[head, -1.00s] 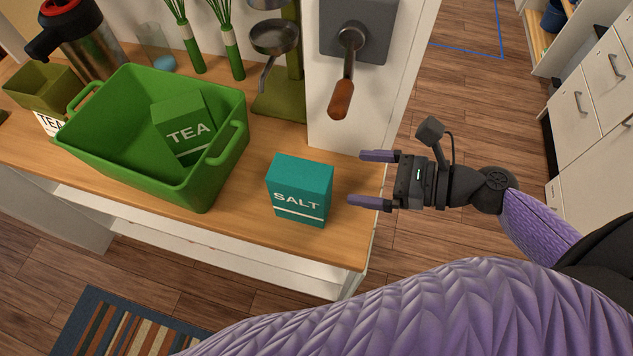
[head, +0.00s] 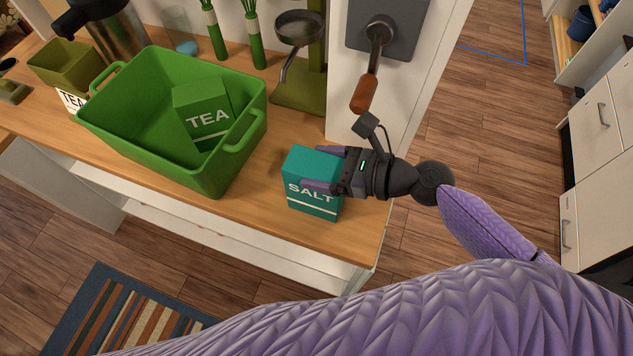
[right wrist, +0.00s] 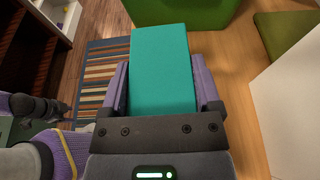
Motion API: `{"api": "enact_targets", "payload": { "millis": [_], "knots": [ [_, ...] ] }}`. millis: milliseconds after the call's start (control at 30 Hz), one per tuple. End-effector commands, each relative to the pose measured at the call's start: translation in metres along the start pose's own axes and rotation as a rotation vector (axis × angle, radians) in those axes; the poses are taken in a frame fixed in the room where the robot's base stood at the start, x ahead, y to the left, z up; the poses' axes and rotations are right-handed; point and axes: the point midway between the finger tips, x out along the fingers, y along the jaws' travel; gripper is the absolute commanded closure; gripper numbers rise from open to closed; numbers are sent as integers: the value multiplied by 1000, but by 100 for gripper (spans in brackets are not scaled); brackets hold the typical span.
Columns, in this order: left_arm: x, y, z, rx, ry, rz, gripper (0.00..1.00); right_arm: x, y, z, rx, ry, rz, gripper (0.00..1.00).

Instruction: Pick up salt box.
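The teal salt box (head: 312,205) stands upright on the wooden counter near its right end. My right gripper (head: 326,168) reaches it from the right, with one finger across the front face and the other along the back. In the right wrist view the box (right wrist: 162,75) lies between the two purple fingers (right wrist: 160,88). The fingers are spread wide, close along both sides, and I see no clear grip. The box's right part is hidden by the gripper in the head view.
A green bin (head: 150,150) holding a green tea box (head: 203,118) stands left of the salt box. A white post (head: 345,110) with a wooden-handled crank (head: 364,92) rises behind the gripper. The counter's front edge lies close by the salt box.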

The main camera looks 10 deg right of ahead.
Motion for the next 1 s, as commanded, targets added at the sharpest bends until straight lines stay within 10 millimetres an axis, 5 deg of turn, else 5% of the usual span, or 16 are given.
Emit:
{"api": "enact_targets", "payload": {
  "millis": [33, 300, 767, 1000],
  "knots": [
    [0, 1, 0, 0, 0, 1, 41, 0, 0, 0, 0, 0, 0, 47],
    [0, 0, 1, 0, -2, 0, 41, 0, 0, 0, 0, 0, 0, 100],
    [-5, -9, 3, 4, -5, -14, 41, -2, 0, 7, -3, -1, 0, 100],
    [-40, -7, -2, -3, 1, -10, 41, -20, 0, 64, -7, -3, 0, 100]
  ]
}}
